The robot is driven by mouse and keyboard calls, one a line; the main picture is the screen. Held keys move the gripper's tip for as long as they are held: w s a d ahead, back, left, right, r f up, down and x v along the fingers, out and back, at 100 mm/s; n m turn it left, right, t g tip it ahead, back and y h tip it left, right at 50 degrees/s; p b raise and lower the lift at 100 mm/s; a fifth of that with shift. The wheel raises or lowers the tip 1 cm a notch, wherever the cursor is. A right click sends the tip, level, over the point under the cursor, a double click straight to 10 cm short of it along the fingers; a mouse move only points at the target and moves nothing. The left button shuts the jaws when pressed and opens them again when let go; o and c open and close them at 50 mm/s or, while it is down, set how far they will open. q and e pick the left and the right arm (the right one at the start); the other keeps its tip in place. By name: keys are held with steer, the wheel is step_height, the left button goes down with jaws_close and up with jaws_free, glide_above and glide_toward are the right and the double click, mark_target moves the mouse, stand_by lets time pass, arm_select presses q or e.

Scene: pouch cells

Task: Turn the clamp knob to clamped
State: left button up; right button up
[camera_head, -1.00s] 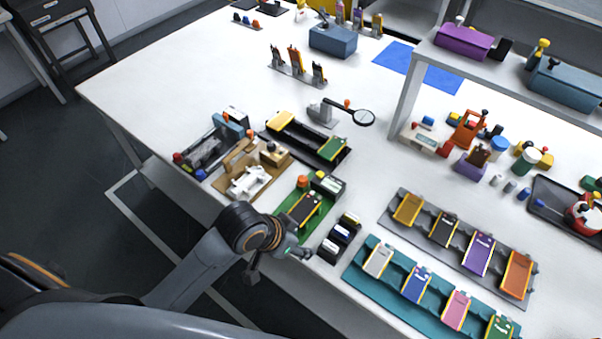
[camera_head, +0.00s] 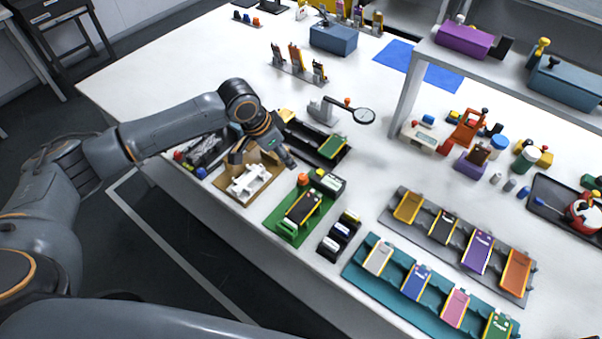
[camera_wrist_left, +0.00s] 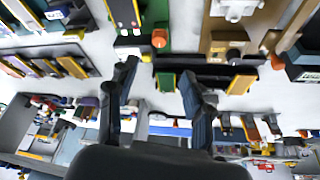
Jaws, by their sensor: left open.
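A wooden fixture (camera_head: 232,188) with a white clamp piece (camera_head: 250,181) sits near the table's front left edge. In the left wrist view a dark knob (camera_wrist_left: 234,55) shows by the wooden fixture (camera_wrist_left: 222,40); in the head view my left arm hides it. A green board (camera_head: 285,222) beside it carries an orange knob (camera_head: 303,179), also seen in the left wrist view (camera_wrist_left: 159,38). Which knob is the clamp knob, and its setting, I cannot tell. My left gripper (camera_head: 287,160) is above the table by the wooden fixture; its fingers (camera_wrist_left: 160,75) are apart and empty.
A black tray (camera_head: 318,150) with pouch cells lies just behind the gripper. A small black rack (camera_head: 338,238) and a teal cell rack (camera_head: 385,282) are to the right.

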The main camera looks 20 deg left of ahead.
mark_target(303, 176)
arm_select(q)
steer(key=p+x, duration=0.1)
steer(key=x, duration=1.2)
steer(key=shift+d+p, duration=0.1)
steer(key=shift+p, duration=0.25)
steer(key=shift+c, duration=0.2)
jaws_close()
